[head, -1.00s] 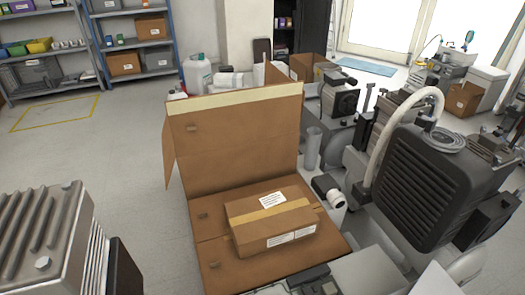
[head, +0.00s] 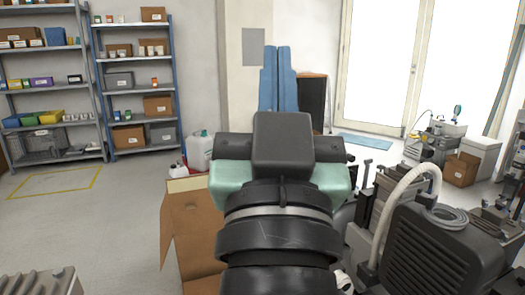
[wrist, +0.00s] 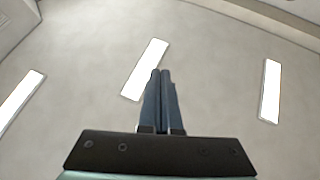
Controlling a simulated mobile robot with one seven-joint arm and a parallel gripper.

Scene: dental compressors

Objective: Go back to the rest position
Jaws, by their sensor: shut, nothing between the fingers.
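My gripper (head: 279,50) rises in the middle of the head view, its blue fingers pointing up in front of the far wall. My dark and pale green wrist is below the fingers. In the wrist view the two fingers of my gripper (wrist: 160,73) lie side by side, shut and empty, against the ceiling with its bright lamps (wrist: 146,69).
A black ribbed compressor (head: 440,250) with a pale hose stands at right. Shelves (head: 130,85) with boxes and bins line the back left. A white canister (head: 199,150) is behind the cardboard box.

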